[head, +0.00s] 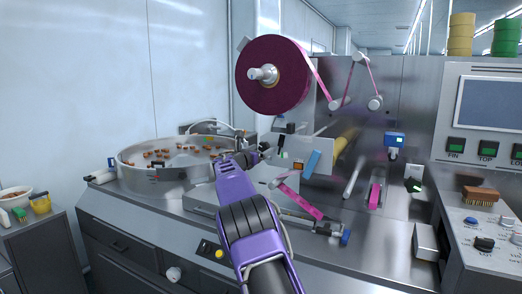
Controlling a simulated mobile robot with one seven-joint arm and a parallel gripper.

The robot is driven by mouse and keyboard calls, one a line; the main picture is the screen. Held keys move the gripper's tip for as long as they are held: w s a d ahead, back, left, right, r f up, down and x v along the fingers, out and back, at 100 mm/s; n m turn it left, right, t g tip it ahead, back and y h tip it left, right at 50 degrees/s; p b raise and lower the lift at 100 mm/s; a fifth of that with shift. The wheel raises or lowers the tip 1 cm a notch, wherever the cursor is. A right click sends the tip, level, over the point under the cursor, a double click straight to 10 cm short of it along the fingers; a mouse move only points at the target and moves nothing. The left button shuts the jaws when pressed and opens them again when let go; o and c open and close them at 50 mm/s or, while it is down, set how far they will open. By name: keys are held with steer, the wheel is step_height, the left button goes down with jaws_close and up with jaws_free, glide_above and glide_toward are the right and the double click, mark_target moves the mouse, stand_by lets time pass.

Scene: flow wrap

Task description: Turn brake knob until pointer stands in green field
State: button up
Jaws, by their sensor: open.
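My arm reaches up from the bottom middle, and my gripper (264,152) is at its far end, in front of the machine's upright panel and to the right of the round metal bowl. It is small in the picture; its jaws are open and I see nothing held. I cannot pick out the brake knob with certainty, nor its pointer and green field. Small dark parts with orange and green marks stand just right of my gripper, below the large dark-red film reel (254,88). A blue knob (346,238) sits at the end of a rod lower right.
The metal bowl (135,177) with several brown pieces stands left of my gripper. Pink film (300,200) runs over rollers on the panel. A control desk with a brush (480,195) and a screen (487,102) are at the right.

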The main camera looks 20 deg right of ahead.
jaws_close()
stand_by(0.3)
